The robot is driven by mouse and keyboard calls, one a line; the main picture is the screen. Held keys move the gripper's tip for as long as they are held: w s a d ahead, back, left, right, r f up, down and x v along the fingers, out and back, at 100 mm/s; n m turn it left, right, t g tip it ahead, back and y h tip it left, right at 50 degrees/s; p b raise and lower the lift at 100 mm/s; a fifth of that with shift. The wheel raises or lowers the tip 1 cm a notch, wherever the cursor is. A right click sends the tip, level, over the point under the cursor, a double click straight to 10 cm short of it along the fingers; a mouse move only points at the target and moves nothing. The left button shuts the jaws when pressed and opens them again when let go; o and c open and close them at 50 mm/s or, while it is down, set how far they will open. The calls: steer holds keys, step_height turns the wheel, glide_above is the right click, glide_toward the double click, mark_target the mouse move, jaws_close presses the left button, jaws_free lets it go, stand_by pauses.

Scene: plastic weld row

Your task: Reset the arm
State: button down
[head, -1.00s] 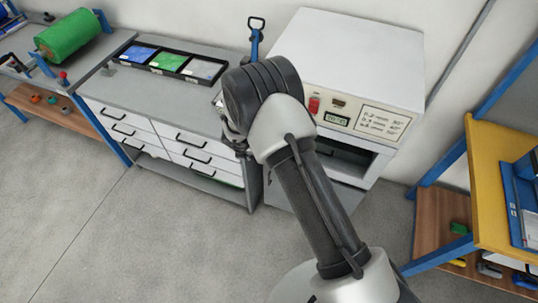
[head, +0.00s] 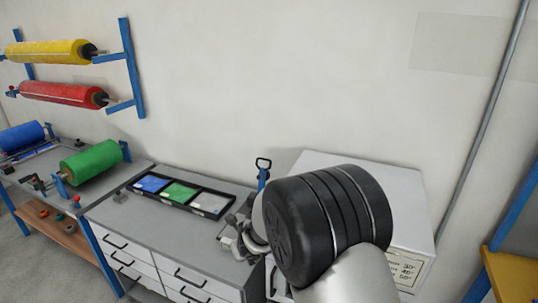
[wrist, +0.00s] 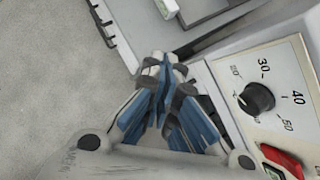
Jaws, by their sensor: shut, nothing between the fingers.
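My gripper shows in the wrist view (wrist: 165,105) with its blue-padded fingers together and nothing between them. It is beside a white machine panel (wrist: 265,95) with a black dial and a red switch. In the head view my arm is folded up in front of the white machine (head: 390,190), and its big black joint hides part of the machine's front. The gripper end (head: 235,235) is partly hidden behind the arm, above the right end of the grey drawer bench.
The drawer bench (head: 160,235) carries a black tray (head: 180,207) with blue, green and grey sections. A blue-handled tool (head: 263,172) stands beside the machine. Green (head: 92,162) and blue (head: 20,138) rolls lie at left, with yellow and red rolls racked on the wall.

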steer(key=s+d+r+n+y+b, duration=0.1)
steer(key=s+d+r+n+y, duration=0.1)
steer(key=s+r+n, duration=0.55)
steer(key=s+d+r+n+y+b, duration=0.15)
steer(key=s+r+n, duration=0.35)
steer(key=r+n, duration=0.5)
steer(key=s+d+n+g+h, duration=0.1)
steer(key=s+d+n+h, duration=0.1)
steer(key=s+d+n, duration=0.4)
steer(key=s+d+f+n+g+h+b, duration=0.1)
steer(key=s+d+n+h, duration=0.2)
steer(key=s+d+n, duration=0.4)
steer(key=s+d, duration=0.5)
steer(key=s, duration=0.6)
steer(key=shift+d+h, duration=0.15)
steer(key=shift+h, duration=0.2)
steer(key=shift+f, duration=0.1)
